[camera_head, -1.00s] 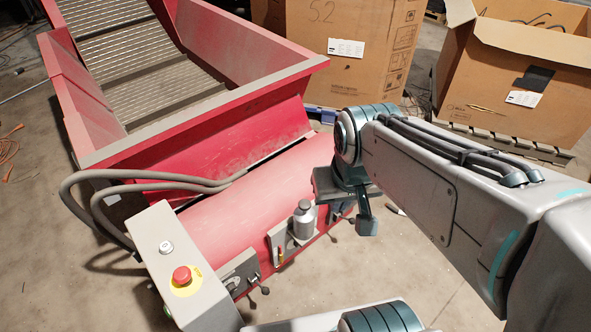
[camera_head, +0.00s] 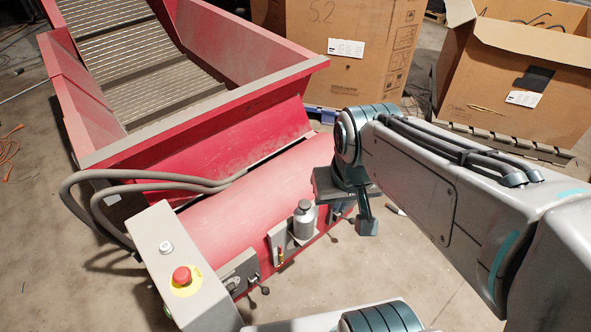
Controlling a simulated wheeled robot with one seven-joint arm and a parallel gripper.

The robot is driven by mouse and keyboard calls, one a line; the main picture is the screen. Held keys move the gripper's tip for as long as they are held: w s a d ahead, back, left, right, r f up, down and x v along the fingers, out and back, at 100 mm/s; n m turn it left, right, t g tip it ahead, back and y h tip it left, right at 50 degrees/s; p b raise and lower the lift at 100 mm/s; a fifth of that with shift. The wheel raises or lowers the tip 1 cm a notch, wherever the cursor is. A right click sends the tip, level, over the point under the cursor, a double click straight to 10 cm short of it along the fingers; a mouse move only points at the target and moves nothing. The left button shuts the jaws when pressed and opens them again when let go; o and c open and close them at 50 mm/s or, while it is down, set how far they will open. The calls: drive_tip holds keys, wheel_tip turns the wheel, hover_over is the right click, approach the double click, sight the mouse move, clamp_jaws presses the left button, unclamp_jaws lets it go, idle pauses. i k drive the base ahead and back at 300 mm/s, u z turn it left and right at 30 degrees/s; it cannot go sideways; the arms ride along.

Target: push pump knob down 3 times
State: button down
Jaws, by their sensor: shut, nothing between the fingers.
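The pump is a small grey metal cylinder (camera_head: 303,224) standing upright on a bracket at the front of the red machine. Its round knob (camera_head: 304,205) sits on top. My gripper (camera_head: 367,226) is shut and empty, to the right of the pump and apart from it in the picture. Part of my gripper and wrist is hidden behind my arm. I cannot tell the exact height of the fingertips relative to the knob.
The red machine (camera_head: 250,194) has a hopper with a slatted conveyor. A grey control box (camera_head: 160,228) with a red button (camera_head: 182,275) stands at front left. Hoses (camera_head: 75,180) loop beside it. Cardboard boxes (camera_head: 345,80) stand behind. Small levers (camera_head: 265,290) stick out below the pump.

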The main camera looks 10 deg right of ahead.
sight(304, 205)
drive_tip(key=u, duration=0.55)
drive_tip(key=k, duration=1.3)
drive_tip(key=z, duration=0.15)
drive_tip(key=i, duration=0.55)
drive_tip(key=z, duration=0.75)
drive_tip(key=i, duration=0.9)
drive_tip(key=u, duration=0.2)
